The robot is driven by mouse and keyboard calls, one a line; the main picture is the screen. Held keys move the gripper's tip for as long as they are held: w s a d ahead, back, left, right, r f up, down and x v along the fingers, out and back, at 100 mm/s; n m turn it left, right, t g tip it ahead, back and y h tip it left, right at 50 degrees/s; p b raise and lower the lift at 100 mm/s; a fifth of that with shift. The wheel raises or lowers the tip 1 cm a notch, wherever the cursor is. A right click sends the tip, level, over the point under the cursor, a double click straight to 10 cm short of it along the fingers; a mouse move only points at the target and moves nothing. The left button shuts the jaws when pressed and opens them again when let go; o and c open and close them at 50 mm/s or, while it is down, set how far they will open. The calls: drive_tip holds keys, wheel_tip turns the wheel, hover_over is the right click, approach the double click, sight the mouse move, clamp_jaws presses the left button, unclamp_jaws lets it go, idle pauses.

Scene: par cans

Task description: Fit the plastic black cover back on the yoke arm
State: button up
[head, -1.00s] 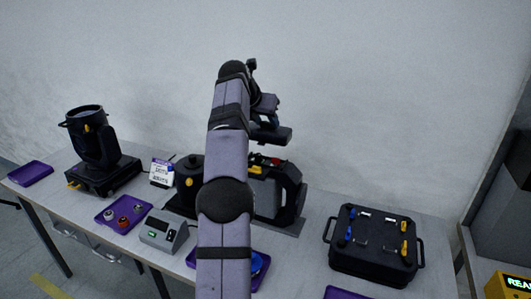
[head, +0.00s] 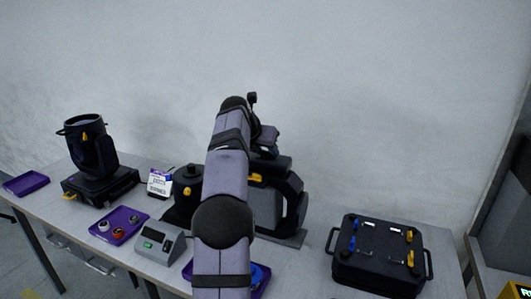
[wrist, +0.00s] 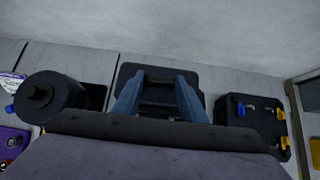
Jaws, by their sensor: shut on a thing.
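My gripper (head: 266,152) is shut on the flat black cover (head: 274,165), with the arm reaching in from the front. In the wrist view the two blue fingers (wrist: 158,95) grip the cover (wrist: 158,74) from both sides. The cover sits level at the top of the yoke arm (head: 292,205) of the black fixture lying on the bench. I cannot tell whether it touches or hovers just above. A yellow part (head: 256,177) shows just below it. My arm hides much of the fixture's left part.
A second moving-head light (head: 97,165) stands at the left. A purple tray (head: 119,224), a grey device (head: 160,245) and a printed card (head: 159,182) lie between. A black case with coloured latches (head: 379,250) stands at the right.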

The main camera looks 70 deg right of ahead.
drive_tip(key=o, duration=1.2)
drive_tip(key=shift+r, duration=0.1)
drive_tip(key=v, duration=1.2)
drive_tip(key=shift+b, duration=0.35)
